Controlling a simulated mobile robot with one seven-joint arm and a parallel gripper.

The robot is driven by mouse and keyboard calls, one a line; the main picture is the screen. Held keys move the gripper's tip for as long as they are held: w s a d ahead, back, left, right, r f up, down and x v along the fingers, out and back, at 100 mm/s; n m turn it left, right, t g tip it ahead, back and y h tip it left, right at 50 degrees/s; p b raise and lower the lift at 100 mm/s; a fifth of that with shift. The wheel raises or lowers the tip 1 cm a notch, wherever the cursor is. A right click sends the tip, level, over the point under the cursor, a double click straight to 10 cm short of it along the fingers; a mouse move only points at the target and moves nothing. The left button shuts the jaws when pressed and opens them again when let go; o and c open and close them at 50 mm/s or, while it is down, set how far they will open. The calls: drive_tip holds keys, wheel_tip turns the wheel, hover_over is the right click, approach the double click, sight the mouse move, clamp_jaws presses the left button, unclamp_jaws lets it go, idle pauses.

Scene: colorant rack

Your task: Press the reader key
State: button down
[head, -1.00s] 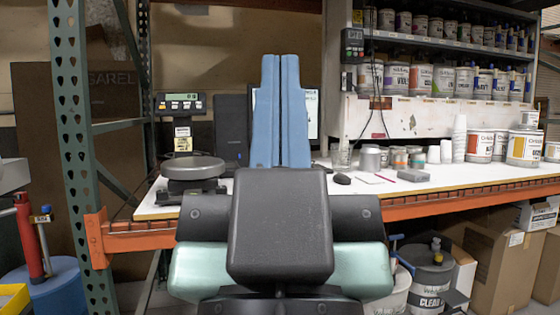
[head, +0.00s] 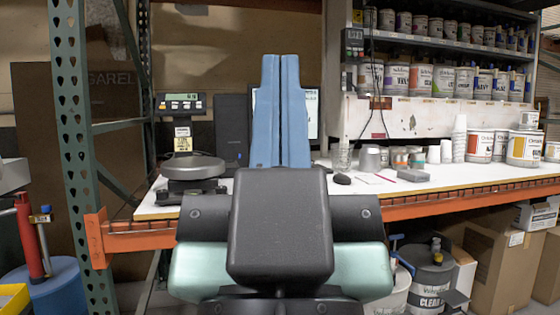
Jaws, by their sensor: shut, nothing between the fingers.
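My gripper (head: 280,62) points up in the middle of the head view, its two long blue fingers side by side with only a thin dark line between them. It is shut and empty. A small dark box with a display and keys (head: 353,42) is fixed to the shelf's left upright, right of my fingertips in the picture. A scale readout (head: 181,103) with a lit green display and a row of keys stands at the left, behind the scale's round pan (head: 193,167). I cannot tell which key is the reader key. No contact with either device shows. My fingers partly hide a bright screen (head: 312,112).
The white bench (head: 445,180) has an orange front beam (head: 460,200). A black mouse (head: 342,179), cups and paint cans stand on it. Shelves of cans (head: 445,85) fill the upper right, with loose cables hanging at their left. A green rack post (head: 75,130) stands at left.

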wheel_tip(320, 180, up, 30)
drive_tip(key=p, duration=3)
